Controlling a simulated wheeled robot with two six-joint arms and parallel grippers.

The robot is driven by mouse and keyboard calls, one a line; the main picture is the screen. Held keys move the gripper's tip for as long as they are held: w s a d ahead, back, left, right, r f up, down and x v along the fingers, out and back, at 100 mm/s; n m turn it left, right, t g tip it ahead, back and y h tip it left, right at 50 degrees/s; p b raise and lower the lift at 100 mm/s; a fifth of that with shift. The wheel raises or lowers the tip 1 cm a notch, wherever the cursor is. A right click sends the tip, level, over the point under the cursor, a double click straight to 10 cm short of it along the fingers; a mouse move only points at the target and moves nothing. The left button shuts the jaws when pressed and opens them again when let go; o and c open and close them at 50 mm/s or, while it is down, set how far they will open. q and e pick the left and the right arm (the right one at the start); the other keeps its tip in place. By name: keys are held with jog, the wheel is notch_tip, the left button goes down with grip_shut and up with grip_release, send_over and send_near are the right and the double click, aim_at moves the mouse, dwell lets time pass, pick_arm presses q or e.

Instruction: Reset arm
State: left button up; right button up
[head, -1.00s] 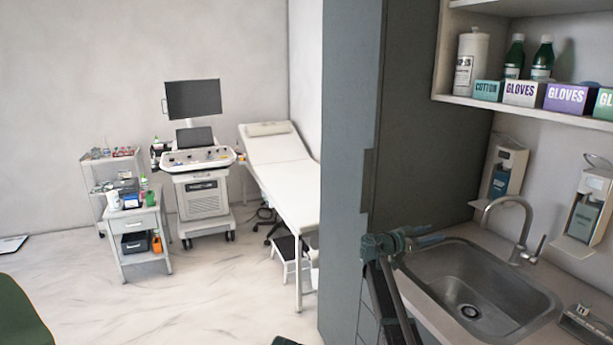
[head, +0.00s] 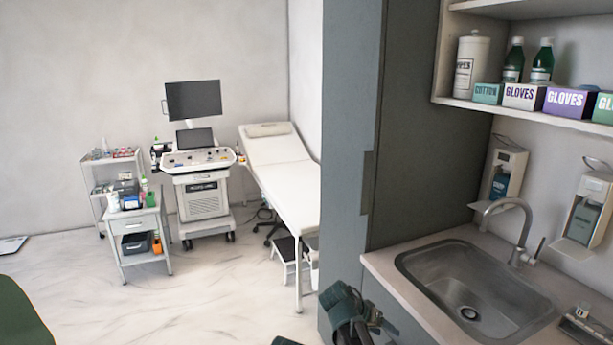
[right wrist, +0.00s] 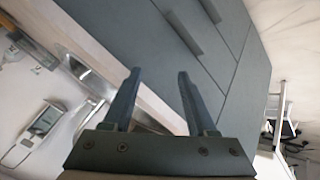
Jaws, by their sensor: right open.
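My right gripper (head: 372,322) is low in the head view, in front of the cabinet below the counter and left of the sink. In the right wrist view its two dark fingers (right wrist: 157,88) stand apart with nothing between them. The counter edge and the cabinet drawers show beyond the fingers. My left gripper does not show in the head view.
The sink (head: 425,262) with its tap (head: 520,225) is set in the counter (head: 385,262) at right. A tall grey cabinet (head: 345,150) stands left of it. An examination bed (head: 285,195), an ultrasound machine (head: 203,195) and a trolley (head: 137,225) stand farther back. The left floor is open.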

jog(key=s+a+f+n+g+y, duration=0.1)
jog(key=s+a+f+n+y, duration=0.1)
jog(key=s+a, duration=0.5)
jog(key=s+a+f+n+g+y, duration=0.2)
jog(key=s+a+n+y, duration=0.2)
jog(key=s, duration=1)
jog(key=a+n, duration=0.2)
jog(key=a, duration=0.1)
jog(key=shift+s+a+f+n+y, duration=0.15)
jog(key=shift+a+f+n+y, duration=0.15)
jog(key=shift+f+n, duration=0.1)
jog(key=shift+c, duration=0.6)
jog(key=shift+d, duration=0.15)
